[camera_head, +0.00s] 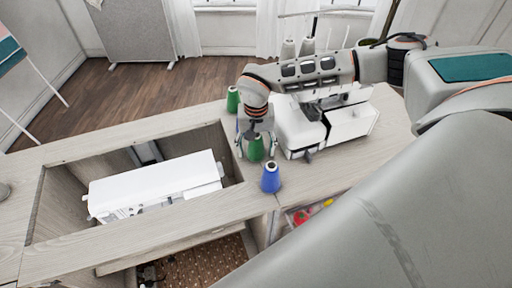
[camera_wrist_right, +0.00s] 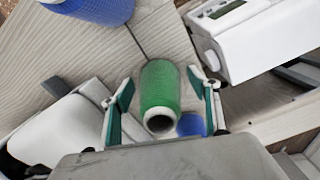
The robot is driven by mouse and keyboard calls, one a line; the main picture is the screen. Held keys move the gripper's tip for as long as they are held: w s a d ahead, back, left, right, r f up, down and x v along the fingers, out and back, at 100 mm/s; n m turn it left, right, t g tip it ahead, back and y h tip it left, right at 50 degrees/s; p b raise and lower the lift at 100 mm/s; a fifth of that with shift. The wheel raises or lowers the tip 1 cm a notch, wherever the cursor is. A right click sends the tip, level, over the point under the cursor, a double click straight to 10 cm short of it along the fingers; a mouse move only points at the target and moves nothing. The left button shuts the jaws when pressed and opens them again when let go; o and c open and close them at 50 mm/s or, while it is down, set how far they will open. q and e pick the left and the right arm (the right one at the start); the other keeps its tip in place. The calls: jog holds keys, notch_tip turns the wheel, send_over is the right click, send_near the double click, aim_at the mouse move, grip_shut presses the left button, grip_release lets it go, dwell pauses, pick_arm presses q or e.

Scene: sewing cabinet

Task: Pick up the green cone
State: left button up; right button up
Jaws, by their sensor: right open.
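A green cone of thread (camera_head: 256,149) stands on the wooden cabinet top, at the edge of the cabinet's opening. My right gripper (camera_head: 256,150) reaches down over it from above and behind. In the right wrist view the green cone (camera_wrist_right: 160,87) lies between the two open fingers (camera_wrist_right: 160,100), with a gap visible on each side. A second green cone (camera_head: 233,99) stands farther back. My left gripper is not in view.
A blue cone (camera_head: 270,178) stands just in front of the green one. A white overlocker (camera_head: 300,128) is close on the right. A white sewing machine (camera_head: 155,183) sits in the cabinet opening on the left. The front-left cabinet top (camera_head: 100,240) is clear.

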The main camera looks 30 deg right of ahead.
jog(key=c, duration=1.2)
jog(key=shift+r, duration=0.1)
